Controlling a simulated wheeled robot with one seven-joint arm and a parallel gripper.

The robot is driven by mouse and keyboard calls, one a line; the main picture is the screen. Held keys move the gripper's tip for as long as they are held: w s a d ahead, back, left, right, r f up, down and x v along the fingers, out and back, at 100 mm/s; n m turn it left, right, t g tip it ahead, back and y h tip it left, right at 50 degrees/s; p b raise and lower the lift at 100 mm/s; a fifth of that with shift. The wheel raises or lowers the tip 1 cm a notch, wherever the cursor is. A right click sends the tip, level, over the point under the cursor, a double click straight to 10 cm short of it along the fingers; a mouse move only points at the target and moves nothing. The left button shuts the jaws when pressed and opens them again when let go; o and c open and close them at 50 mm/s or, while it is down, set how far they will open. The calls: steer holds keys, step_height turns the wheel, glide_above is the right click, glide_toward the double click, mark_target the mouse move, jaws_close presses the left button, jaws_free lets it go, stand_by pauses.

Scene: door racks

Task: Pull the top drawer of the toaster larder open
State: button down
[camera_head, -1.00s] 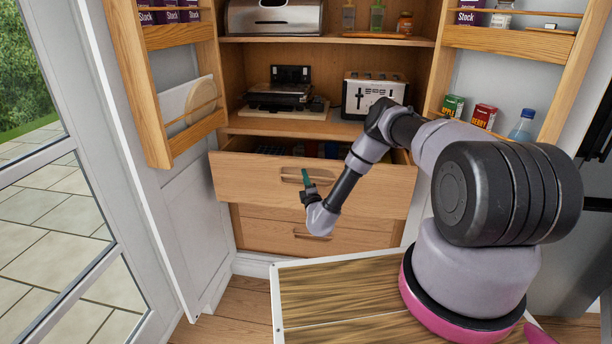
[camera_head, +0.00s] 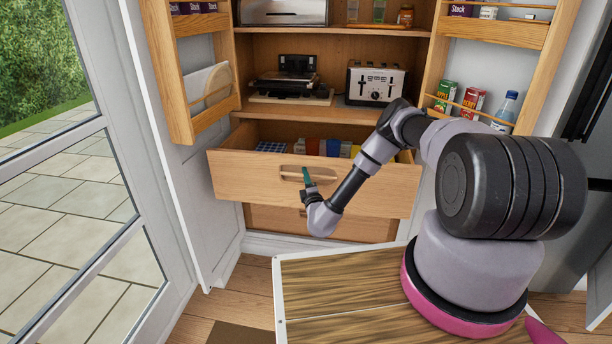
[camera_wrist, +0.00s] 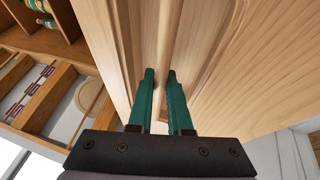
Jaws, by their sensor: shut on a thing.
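The top drawer (camera_head: 240,177) of the toaster larder (camera_head: 340,65) is pulled well out, and its contents show from above. Its front has a wooden bar handle in a recess. My gripper (camera_head: 306,177) is at that handle. In the wrist view, the green fingers of my gripper (camera_wrist: 161,85) are on either side of the handle bar (camera_wrist: 168,55), shut on it. The toaster (camera_head: 375,84) stands on the shelf above the drawer. The drawer's right part is partly hidden by my arm.
A lower drawer (camera_head: 270,219) sits closed beneath. The larder doors stand open with racks, the left one (camera_head: 170,70) and the right one (camera_head: 535,35). A glass door (camera_head: 75,190) is at the left. Bare floor (camera_head: 215,300) shows in front.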

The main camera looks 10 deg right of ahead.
steer(key=shift+s+a, duration=0.15)
steer(key=shift+s, duration=0.2)
steer(key=c, duration=1.1)
jaws_free()
steer(key=v, duration=1)
steer(key=shift+s, duration=0.4)
